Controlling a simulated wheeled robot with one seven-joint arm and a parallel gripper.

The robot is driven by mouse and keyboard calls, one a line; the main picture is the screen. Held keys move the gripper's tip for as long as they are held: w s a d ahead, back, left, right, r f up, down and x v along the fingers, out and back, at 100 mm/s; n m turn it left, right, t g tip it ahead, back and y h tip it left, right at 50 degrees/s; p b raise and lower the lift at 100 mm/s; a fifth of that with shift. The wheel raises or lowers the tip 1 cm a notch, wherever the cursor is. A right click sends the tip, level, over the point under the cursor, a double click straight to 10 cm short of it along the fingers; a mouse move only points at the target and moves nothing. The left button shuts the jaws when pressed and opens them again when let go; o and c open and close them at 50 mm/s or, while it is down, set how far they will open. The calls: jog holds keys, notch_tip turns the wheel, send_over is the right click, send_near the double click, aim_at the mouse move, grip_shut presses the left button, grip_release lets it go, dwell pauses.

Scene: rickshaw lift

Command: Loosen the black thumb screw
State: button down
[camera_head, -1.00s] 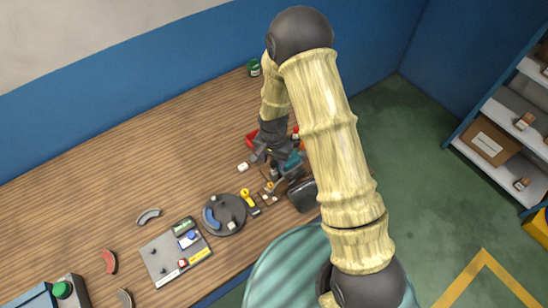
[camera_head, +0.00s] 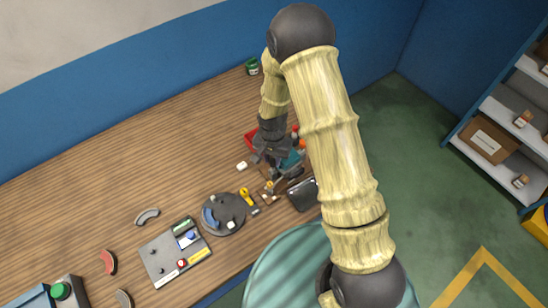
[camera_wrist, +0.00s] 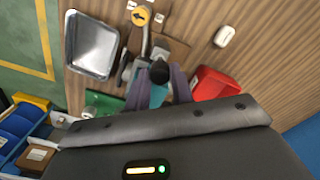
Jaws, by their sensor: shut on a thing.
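The black thumb screw (camera_wrist: 159,72) shows as a round dark knob in the middle of the wrist view, above a teal body (camera_wrist: 157,96). My gripper (camera_wrist: 160,80) is shut on the screw, with one finger on each side of the knob. In the head view my gripper (camera_head: 275,163) points down at the right part of the bench, beside the teal body (camera_head: 292,160). The screw itself cannot be made out in the head view. The screw's shaft and thread are hidden.
A metal tray (camera_wrist: 93,45), a red bin (camera_wrist: 212,84) and a white block (camera_wrist: 224,36) lie around the fixture. A round yellow arrow marker (camera_wrist: 140,16) sits close by. A dark turntable (camera_head: 235,208) and a grey panel (camera_head: 160,266) stand to the left. The bench's back left is clear.

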aim_at(273, 160)
jog(key=n+b, duration=0.1)
jog(key=n, duration=0.2)
jog(key=shift+w+a+n+b, duration=0.1)
jog(key=shift+w+n+b, duration=0.05)
jog(key=shift+n+b, duration=0.25)
jog(key=n+b, duration=0.1)
jog(key=n, duration=0.3)
jog(key=shift+r, duration=0.1)
jog(key=c, duration=1.2)
grip_release()
notch_tip(273, 160, up, 17)
jog(key=b, duration=0.3)
jog(key=shift+r, duration=0.1)
